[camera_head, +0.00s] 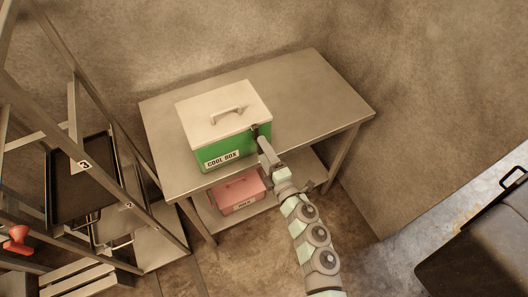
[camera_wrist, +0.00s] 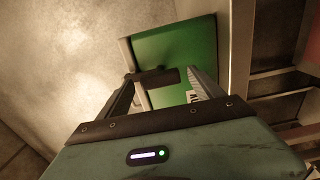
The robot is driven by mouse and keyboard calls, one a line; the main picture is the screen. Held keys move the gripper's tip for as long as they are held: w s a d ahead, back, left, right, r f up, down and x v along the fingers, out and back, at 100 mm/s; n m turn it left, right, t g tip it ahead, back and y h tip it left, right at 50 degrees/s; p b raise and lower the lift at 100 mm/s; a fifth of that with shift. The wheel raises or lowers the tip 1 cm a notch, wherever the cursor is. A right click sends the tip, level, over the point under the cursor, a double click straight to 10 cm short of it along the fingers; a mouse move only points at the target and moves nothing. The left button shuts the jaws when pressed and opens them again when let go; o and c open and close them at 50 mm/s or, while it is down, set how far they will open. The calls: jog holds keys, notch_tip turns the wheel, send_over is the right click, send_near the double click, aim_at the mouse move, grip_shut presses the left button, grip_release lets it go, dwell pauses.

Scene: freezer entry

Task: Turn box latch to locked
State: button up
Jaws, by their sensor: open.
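The green cool box (camera_head: 235,150) with a white lid (camera_head: 222,110) stands on the metal table; its lid is down. A dark latch (camera_head: 255,129) sits on the box's right-hand side near the lid edge. In the wrist view the latch (camera_wrist: 158,76) shows as a short dark bar across the lid edge and the green wall (camera_wrist: 180,50). My gripper (camera_head: 262,139) is at the latch, its tips partly hard to make out. In the wrist view my gripper (camera_wrist: 160,78) is open, with fingers either side of the latch; contact cannot be told.
The metal table (camera_head: 310,85) has free room right of the box. A pink box (camera_head: 238,192) sits on its lower shelf. A rack with dark trays (camera_head: 80,180) stands at left, with a red object (camera_head: 17,240). A dark case (camera_head: 485,250) is at lower right.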

jog(key=v, duration=1)
jog(key=shift+s+d, duration=0.2)
jog(key=shift+s, duration=0.15)
jog(key=shift+a, duration=0.1)
